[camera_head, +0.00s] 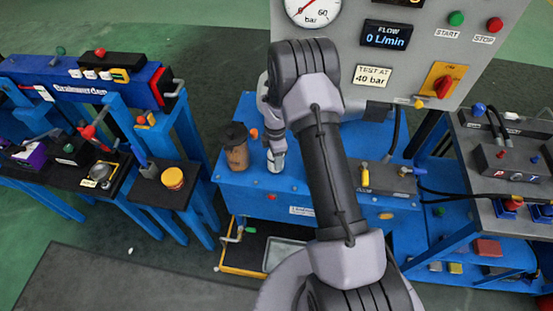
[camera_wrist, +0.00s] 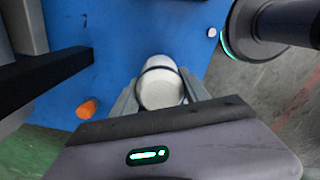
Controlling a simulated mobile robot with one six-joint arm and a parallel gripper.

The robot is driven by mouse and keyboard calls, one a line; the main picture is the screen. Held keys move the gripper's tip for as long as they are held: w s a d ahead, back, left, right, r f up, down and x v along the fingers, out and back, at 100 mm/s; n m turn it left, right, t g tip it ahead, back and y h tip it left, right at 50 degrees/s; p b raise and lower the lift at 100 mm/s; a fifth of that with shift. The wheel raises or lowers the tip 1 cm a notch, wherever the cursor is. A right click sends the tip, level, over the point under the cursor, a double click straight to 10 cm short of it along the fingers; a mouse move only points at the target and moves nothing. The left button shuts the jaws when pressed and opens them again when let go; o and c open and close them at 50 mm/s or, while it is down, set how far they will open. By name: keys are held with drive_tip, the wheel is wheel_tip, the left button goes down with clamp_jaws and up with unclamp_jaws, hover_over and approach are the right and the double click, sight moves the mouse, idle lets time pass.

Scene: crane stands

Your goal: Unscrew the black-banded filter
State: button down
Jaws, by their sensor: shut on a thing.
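The black-banded filter is a pale grey-white cylinder with a thin dark band, upright on the blue stand. In the wrist view its rounded top (camera_wrist: 161,90) sits between the two fingers of my gripper (camera_wrist: 160,100), which is shut on it. In the head view the lower part of the filter (camera_head: 275,164) shows under my gripper (camera_head: 277,147). Its base, and whether it is still threaded in, cannot be told.
An orange plug (camera_wrist: 87,108) is near the filter. The grey gauge panel (camera_head: 400,60) rises behind. A black valve block (camera_head: 380,178) lies right.

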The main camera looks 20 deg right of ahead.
drive_tip(key=shift+r+n, duration=0.25)
drive_tip(key=shift+n, duration=0.85)
drive_tip(key=shift+w+f+n, duration=0.1)
drive_tip(key=shift+f+n, duration=0.05)
drive_tip(key=shift+n, duration=0.55)
drive_tip(key=shift+p, duration=0.3)
drive_tip(key=n+p, duration=0.1)
drive_tip(key=n, duration=0.2)
drive_tip(key=shift+n, duration=1.1)
